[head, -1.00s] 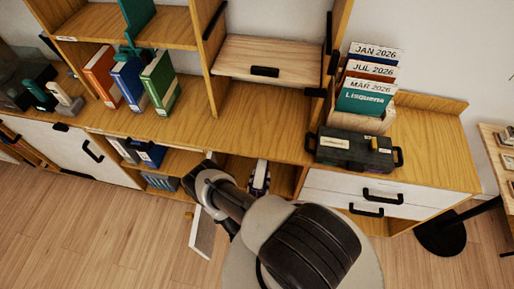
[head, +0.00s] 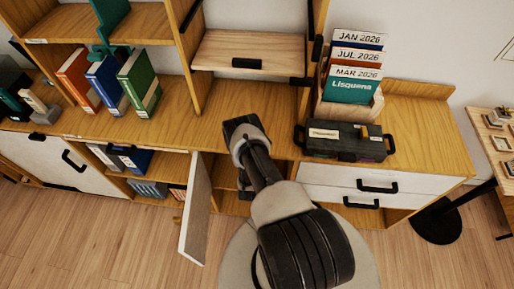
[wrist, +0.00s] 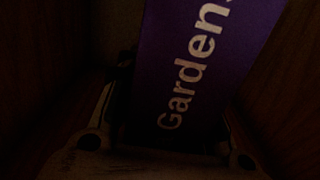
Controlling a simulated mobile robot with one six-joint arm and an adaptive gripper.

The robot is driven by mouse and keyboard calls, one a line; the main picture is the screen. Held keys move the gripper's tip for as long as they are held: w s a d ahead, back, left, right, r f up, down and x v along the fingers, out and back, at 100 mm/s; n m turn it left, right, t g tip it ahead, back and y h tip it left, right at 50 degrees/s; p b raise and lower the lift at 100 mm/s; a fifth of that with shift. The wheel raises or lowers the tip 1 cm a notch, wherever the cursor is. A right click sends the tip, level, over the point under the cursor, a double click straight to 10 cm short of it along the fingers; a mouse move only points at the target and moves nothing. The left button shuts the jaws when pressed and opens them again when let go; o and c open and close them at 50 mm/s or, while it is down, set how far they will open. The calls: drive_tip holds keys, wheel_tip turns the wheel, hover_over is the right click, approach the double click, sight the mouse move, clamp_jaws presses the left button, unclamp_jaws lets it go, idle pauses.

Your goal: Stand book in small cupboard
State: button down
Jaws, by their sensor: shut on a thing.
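A purple book (wrist: 195,65) with "Gardens" in pale letters on it fills the middle of the wrist view, slightly tilted there. My gripper (wrist: 172,128) is shut on its near end, with a finger on each side. Dark wooden walls stand to the left and right of the book, apart from it in the picture. The small cupboard (head: 232,207) is the open compartment under the counter in the head view, its pale door (head: 197,212) swung out. My arm reaches into its front and hides the book and gripper there. The wrist view is very dark, so the book's base is unclear.
Drawers (head: 340,180) adjoin the cupboard on the right, and a shelf with dark binders (head: 130,158) on the left. On the counter stand three upright books (head: 105,85), a black case (head: 345,140) and a file holder (head: 350,105). The floor ahead is clear.

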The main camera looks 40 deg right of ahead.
drive_tip(key=shift+f+b, duration=1.65)
drive_tip(key=shift+f, duration=1.65)
drive_tip(key=shift+f, duration=0.1)
drive_tip(key=c, duration=1.1)
unclamp_jaws()
drive_tip(key=shift+f, duration=0.1)
drive_tip(key=shift+s+a, duration=0.25)
drive_tip(key=shift+a, duration=0.05)
drive_tip(key=p+v, duration=0.3)
drive_tip(key=v, duration=0.8)
drive_tip(key=shift+s+r, duration=0.2)
drive_tip(key=shift+r, duration=0.05)
